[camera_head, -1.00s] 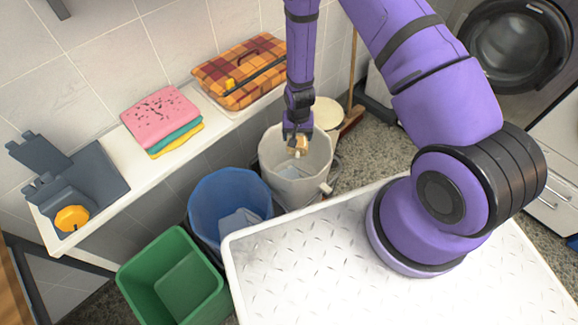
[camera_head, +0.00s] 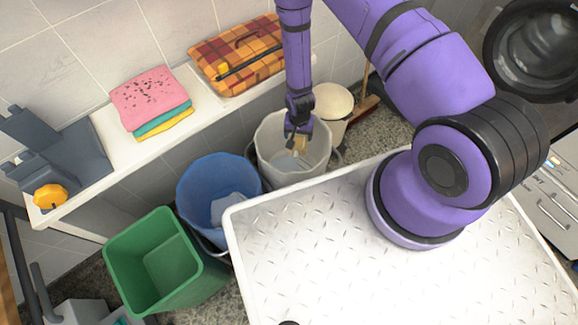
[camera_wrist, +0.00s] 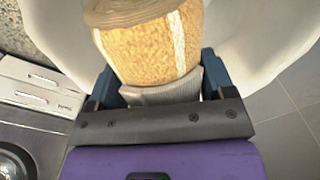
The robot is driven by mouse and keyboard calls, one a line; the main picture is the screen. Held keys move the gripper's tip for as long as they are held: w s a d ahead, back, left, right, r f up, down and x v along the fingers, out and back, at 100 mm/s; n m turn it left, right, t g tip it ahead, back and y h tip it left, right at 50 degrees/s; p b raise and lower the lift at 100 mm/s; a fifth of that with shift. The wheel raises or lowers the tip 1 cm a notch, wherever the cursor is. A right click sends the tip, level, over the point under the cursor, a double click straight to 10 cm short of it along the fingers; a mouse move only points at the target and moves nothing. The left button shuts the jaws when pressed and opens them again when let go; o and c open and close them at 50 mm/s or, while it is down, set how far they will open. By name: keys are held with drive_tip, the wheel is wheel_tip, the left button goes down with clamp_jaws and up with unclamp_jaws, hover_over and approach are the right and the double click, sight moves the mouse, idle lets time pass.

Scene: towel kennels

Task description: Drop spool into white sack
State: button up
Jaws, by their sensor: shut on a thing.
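The spool (camera_wrist: 150,45), a tan, wood-rimmed piece with a pale stripe, fills the top of the wrist view; in the head view it is a small tan bit (camera_head: 300,144). My gripper (camera_head: 298,136) is shut on it and points down over the mouth of the white sack. The white sack (camera_head: 290,178) stands open on the floor beyond my base, right of the blue bin. Its pale wall (camera_wrist: 245,40) also surrounds the spool in the wrist view. Something pale lies in the sack's bottom.
A blue bin (camera_head: 190,200) and a green bin (camera_head: 125,250) stand left of the sack. A white lidded container (camera_head: 333,102) is behind it. A shelf (camera_head: 125,135) holds folded towels (camera_head: 150,100), a plaid case (camera_head: 235,55) and a grey holder (camera_head: 75,155).

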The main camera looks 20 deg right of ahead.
drive_tip(key=shift+f, duration=0.95)
drive_tip(key=o, duration=1)
drive_tip(key=shift+c, duration=0.2)
wheel_tip(320, 180, up, 11)
drive_tip(key=shift+f, duration=0.1)
